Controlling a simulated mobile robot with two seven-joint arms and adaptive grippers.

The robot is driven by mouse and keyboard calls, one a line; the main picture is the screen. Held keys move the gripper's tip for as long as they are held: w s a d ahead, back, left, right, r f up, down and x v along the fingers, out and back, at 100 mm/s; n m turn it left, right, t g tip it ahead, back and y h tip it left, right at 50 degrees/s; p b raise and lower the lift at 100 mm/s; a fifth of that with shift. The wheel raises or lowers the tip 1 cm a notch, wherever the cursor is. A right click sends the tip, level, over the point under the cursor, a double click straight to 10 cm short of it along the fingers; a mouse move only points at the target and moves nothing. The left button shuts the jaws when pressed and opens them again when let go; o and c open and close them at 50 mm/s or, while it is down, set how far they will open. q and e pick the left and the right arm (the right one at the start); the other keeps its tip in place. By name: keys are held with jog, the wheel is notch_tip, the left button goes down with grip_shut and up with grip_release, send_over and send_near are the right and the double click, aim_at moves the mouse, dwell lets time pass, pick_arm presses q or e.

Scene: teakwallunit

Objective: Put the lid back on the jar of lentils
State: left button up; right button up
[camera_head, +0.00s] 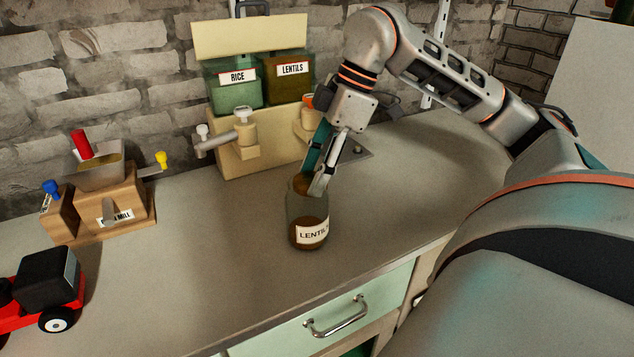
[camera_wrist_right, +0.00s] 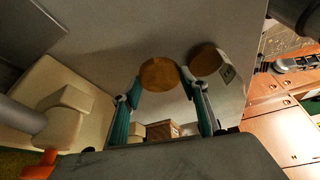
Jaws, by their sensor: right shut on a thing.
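The glass jar of lentils (camera_head: 308,236) stands upright on the counter, with a white label and brown contents low inside. In the right wrist view the jar (camera_wrist_right: 228,74) is beside my right finger, its round brown top showing. My right gripper (camera_head: 318,186) points down at the jar's mouth from above. It is shut on the round brown lid (camera_wrist_right: 158,74), which shows between the fingertips in the wrist view. There the lid and the jar's round top appear side by side. In the head view the fingers partly hide the jar's mouth. My left gripper is not in view.
A dispenser (camera_head: 237,133) with rice and lentil containers stands behind the jar. A wooden toy mill (camera_head: 120,205) and a red toy truck (camera_head: 42,290) stand at left. The counter's front edge and a green drawer (camera_head: 335,310) lie nearer. The counter left of the jar is clear.

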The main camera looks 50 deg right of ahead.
notch_tip(320, 180, up, 7)
jog(key=shift+f+p, duration=0.15)
jog(key=shift+p, duration=0.9)
jog(key=shift+s, duration=0.3)
pick_arm(q)
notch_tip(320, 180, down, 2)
jog(key=b, duration=0.7)
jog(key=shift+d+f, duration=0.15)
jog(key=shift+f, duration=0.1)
pick_arm(e)
jog(key=s+a, duration=0.3)
jog(key=s, duration=0.6)
jog(key=s+a, duration=0.3)
jog(key=s, duration=0.6)
jog(key=shift+s, duration=0.1)
